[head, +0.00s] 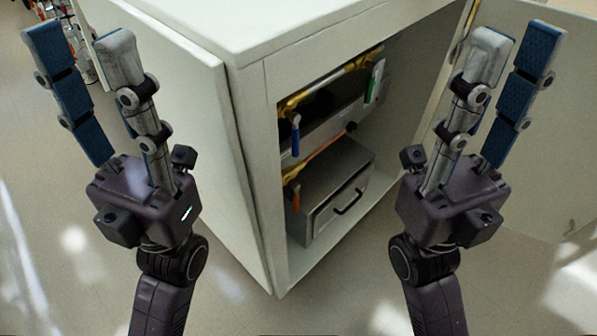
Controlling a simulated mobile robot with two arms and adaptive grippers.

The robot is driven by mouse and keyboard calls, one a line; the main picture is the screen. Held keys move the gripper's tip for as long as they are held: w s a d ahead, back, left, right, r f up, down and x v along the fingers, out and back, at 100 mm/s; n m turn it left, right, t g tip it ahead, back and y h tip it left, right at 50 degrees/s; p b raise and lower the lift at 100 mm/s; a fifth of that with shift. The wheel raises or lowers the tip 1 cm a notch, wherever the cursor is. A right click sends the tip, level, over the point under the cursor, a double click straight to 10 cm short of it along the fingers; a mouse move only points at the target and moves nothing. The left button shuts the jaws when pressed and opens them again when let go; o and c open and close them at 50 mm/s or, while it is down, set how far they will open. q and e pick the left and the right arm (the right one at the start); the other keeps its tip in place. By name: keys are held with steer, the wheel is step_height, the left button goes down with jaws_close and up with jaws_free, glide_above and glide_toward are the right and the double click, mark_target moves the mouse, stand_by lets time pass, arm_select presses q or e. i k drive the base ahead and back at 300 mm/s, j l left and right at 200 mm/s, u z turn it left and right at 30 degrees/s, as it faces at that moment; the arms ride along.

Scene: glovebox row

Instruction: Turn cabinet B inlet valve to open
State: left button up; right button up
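A white cabinet (290,45) stands ahead with its front open. Inside, yellow pipework (335,78) carries lever handles: a blue handle (295,137) hanging down at the left, a green handle (374,82) at the upper right, and an orange handle (296,196) hanging down lower left. No readable label shows which is the cabinet B inlet valve. My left gripper (82,45) is open and empty, left of the cabinet opening, in front of the left door. My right gripper (515,45) is open and empty, right of the opening. Neither appears to touch a handle.
A grey metal box (345,175) with a black pull handle sits low inside the cabinet. The left door (175,120) and right door (555,120) are swung open. Pale floor (330,300) lies clear in front. Some blurred equipment (75,40) stands at the far left.

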mark_target(295, 118)
steer(key=k+l+z, duration=0.25)
steer(key=l+z, duration=0.25)
steer(key=l, duration=0.25)
steer(key=k+l+z, duration=0.2)
steer(key=l, duration=0.2)
steer(key=i, duration=0.1)
